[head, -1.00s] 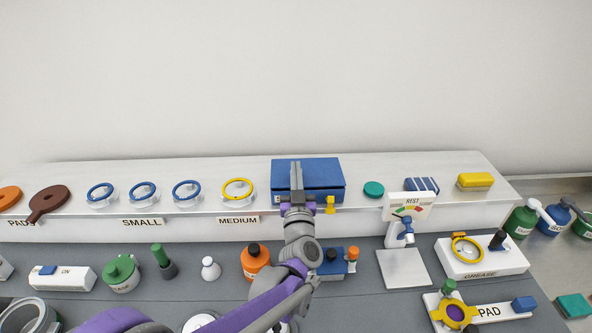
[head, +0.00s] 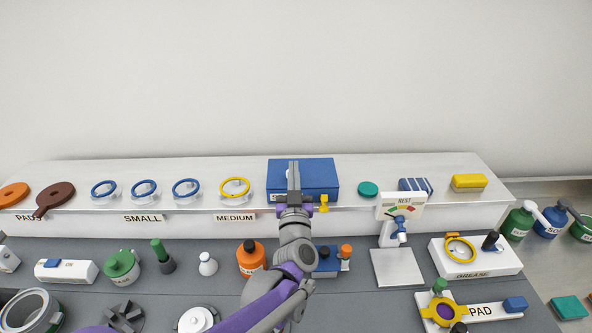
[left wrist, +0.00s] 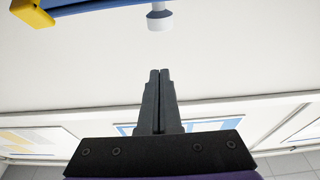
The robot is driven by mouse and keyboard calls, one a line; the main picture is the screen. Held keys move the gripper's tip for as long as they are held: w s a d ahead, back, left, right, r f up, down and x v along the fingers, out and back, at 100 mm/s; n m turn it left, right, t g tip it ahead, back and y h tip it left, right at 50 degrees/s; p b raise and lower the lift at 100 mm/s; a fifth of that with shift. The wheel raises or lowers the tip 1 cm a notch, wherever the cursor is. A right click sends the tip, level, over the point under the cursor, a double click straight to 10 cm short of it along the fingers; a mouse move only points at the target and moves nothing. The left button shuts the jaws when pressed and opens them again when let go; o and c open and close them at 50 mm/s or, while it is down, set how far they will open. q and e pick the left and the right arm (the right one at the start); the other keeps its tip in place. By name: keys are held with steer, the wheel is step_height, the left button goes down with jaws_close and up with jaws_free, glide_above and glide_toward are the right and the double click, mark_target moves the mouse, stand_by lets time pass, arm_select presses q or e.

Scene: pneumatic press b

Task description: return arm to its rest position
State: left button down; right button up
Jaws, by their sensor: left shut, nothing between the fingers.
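My left arm comes up from the bottom middle in the head view. Its gripper (head: 294,178) is shut and empty, pointing up in front of the blue box (head: 325,172) on the shelf. In the left wrist view the two dark fingers (left wrist: 158,80) lie together with nothing between them. A blue edge with a yellow corner (left wrist: 35,12) and a white knob (left wrist: 160,20) show above the fingertips, apart from them. My right gripper is not seen.
The shelf (head: 140,218) carries rings on stands, a green disc (head: 368,189) and a yellow block (head: 469,182). On the bench are an orange bottle (head: 251,260), a REST gauge stand (head: 400,206), a GREASE box (head: 473,262) and a PAD holder (head: 484,310).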

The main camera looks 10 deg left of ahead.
arm_select(q)
steer(key=a+f+b+v, duration=0.1)
steer(key=v, duration=0.6)
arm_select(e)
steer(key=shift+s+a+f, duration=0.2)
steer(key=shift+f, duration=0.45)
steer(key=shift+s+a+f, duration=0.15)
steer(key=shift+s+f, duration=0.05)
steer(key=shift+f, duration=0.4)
